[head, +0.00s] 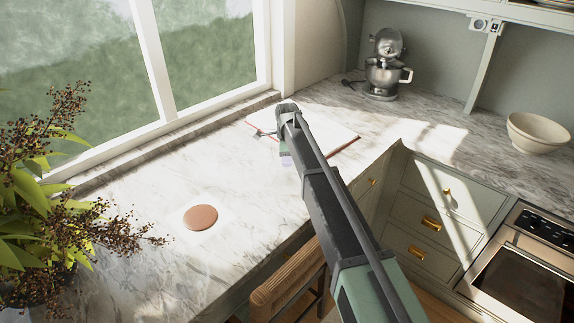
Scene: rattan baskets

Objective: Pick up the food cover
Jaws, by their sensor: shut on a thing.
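No food cover can be made out in the head view. My arm reaches from the bottom right up over the marble counter, and its far end is above an open book. A small pale green and purple part shows just below that end, partly behind the arm.
The open book (325,130) lies on the marble counter (150,262). A leafy plant (30,215) stands at the left by the window. A stand mixer (385,75) and a cream bowl (538,133) are at the back. A wooden chair (285,283) stands at the counter's front edge.

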